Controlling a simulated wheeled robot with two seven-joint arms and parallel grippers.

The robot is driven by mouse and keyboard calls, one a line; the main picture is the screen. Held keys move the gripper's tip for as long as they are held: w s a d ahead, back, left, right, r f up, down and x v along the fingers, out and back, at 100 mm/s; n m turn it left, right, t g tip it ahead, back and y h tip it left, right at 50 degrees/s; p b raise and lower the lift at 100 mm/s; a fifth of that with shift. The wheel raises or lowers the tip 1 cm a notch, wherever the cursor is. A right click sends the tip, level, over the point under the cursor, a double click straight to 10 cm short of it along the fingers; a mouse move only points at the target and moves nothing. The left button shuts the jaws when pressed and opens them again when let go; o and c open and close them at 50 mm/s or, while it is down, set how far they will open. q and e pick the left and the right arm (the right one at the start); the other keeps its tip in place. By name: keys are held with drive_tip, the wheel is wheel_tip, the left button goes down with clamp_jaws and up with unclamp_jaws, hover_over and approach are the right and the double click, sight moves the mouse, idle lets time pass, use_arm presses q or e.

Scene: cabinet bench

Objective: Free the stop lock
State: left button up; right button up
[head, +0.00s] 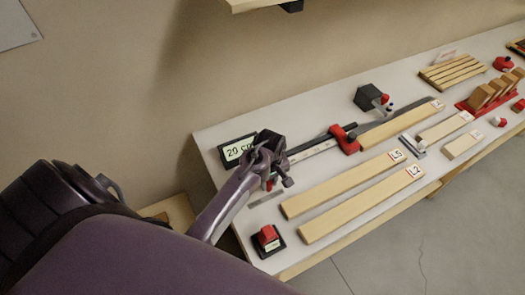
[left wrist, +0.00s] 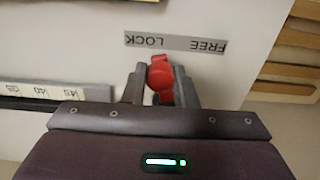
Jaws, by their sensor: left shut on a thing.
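The stop lock's red knob (left wrist: 160,70) sits between the two dark fingers of my left gripper (left wrist: 160,84) in the left wrist view. The fingers are shut on it. A grey label strip (left wrist: 176,43) beside it reads FREE and LOCK, upside down in this view; the knob lies near the strip's middle. In the head view my left gripper (head: 273,172) is at the near end of the ruled rail (head: 312,150), and the knob is mostly hidden by it. A red stop block (head: 344,138) sits farther along the rail. My right gripper is not in view.
A display (head: 238,149) reading 20 cm stands left of the gripper. Boards marked L5 (head: 345,183) and L2 (head: 362,206) lie to the right. A red button on a black base (head: 268,240) is at the front edge. More wood pieces and a red rack (head: 488,98) lie farther right.

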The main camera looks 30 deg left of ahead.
use_arm(q)
drive_tip(key=shift+s+a, duration=0.35)
drive_tip(key=shift+s, duration=0.45)
drive_tip(key=shift+s+a, duration=0.6)
drive_tip(key=shift+s, duration=0.2)
drive_tip(key=shift+s+a, duration=0.65)
drive_tip(key=shift+a, duration=0.15)
drive_tip(key=shift+s+a, duration=0.15)
drive_tip(key=shift+a, duration=0.2)
